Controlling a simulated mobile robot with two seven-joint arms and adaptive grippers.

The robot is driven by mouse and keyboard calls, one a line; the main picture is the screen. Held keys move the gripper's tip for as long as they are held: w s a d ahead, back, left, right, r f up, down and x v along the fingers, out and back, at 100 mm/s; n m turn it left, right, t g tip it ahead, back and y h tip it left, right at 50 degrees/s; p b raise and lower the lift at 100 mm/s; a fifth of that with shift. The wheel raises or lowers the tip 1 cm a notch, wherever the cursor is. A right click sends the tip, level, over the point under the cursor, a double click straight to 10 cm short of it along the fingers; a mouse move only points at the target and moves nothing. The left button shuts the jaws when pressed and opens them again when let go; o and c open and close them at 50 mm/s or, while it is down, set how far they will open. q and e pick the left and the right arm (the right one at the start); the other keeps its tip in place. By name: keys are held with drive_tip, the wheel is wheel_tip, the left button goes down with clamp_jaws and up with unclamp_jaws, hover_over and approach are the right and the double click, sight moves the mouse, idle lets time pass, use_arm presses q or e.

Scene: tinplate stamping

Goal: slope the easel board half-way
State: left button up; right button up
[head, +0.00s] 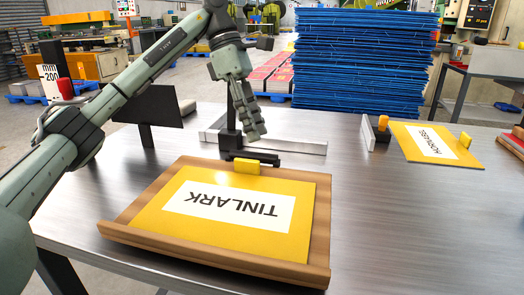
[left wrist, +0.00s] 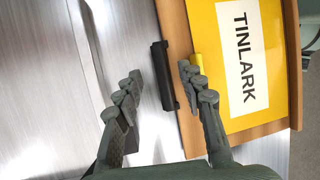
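The easel board (head: 148,196) is a wooden board with a front ledge, lying low and about flat on the metal table. It bears a yellow TINLARK sheet (head: 200,225), with a yellow tab (head: 246,168) at its far edge. The board (left wrist: 180,55) also shows in the left wrist view. A black bar (head: 262,158) lies just behind the far edge, by a dark post. My left gripper (head: 253,132) hangs above this far edge, touching nothing that I can see. Its fingers are spread in the left wrist view (left wrist: 162,92), with the black bar (left wrist: 162,75) seen between them.
A dark panel (head: 155,106) stands at the left behind my arm. A grey metal rail (head: 300,147) lies behind the board. The table's front right (head: 420,230) is clear.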

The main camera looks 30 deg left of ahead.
use_arm(q)
drive_tip(key=x, duration=0.4)
drive_tip(key=shift+d+f, duration=0.15)
drive_tip(key=shift+f, duration=0.25)
clamp_jaws()
